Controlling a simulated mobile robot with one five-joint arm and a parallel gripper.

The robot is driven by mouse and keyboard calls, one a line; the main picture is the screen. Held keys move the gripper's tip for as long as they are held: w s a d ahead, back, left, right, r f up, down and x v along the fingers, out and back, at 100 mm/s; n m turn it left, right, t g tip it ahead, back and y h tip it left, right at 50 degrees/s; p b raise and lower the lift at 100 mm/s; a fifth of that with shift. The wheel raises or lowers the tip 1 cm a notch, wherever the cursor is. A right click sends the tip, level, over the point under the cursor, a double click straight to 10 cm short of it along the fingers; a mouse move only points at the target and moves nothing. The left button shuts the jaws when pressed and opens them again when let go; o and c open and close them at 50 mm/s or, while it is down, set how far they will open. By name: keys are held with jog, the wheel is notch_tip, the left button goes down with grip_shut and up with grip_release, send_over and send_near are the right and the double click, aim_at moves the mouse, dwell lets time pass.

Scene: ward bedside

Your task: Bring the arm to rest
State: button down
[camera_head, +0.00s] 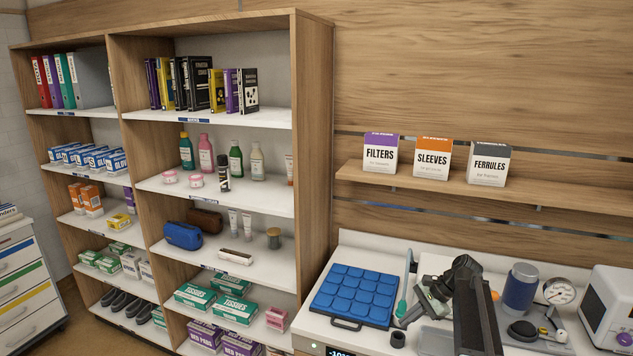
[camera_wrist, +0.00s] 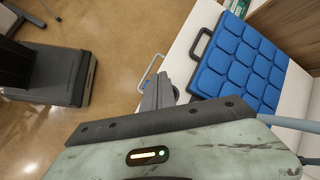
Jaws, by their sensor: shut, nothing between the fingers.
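My gripper (camera_wrist: 160,92) shows in the wrist view with its grey fingers together and nothing between them. It appears over the counter's front edge, beside the blue padded mat. In the head view my dark arm reaches over the white counter (camera_head: 352,243), and my pale green-grey wrist is to the right of the blue mat (camera_head: 352,292). The fingertips are hard to make out there. The mat has a dark handle and also shows in the wrist view (camera_wrist: 245,58). I cannot tell how high the gripper is above the counter.
A blue canister (camera_head: 520,288), a round gauge (camera_head: 558,291) and a white appliance (camera_head: 612,305) stand right of my arm. Boxes labelled Filters, Sleeves and Ferrules (camera_head: 489,165) are on the wall shelf (camera_head: 535,193). A stocked shelving unit (camera_head: 313,150) stands left. Brown floor (camera_wrist: 118,50) is open.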

jog(key=s+a+f+n+g+h+b, duration=0.1)
jog(key=s+a+f+n, duration=0.1)
jog(key=s+a, duration=0.3)
jog(key=s+a+f+n+h+b, duration=0.1)
jog(key=s+a+f+n, duration=0.15)
jog(key=a, duration=0.55)
jog(key=s+a+f+n+h, duration=0.3)
jog(key=s+n, duration=0.2)
jog(key=s, duration=0.3)
jog(key=d+n, duration=0.1)
jog(key=s+d+n+h, duration=0.1)
jog(key=d, duration=0.1)
jog(key=s+d+n+h, duration=0.1)
jog(key=n, duration=0.1)
jog(key=shift+s+d, duration=0.2)
jog(key=shift+d, duration=0.1)
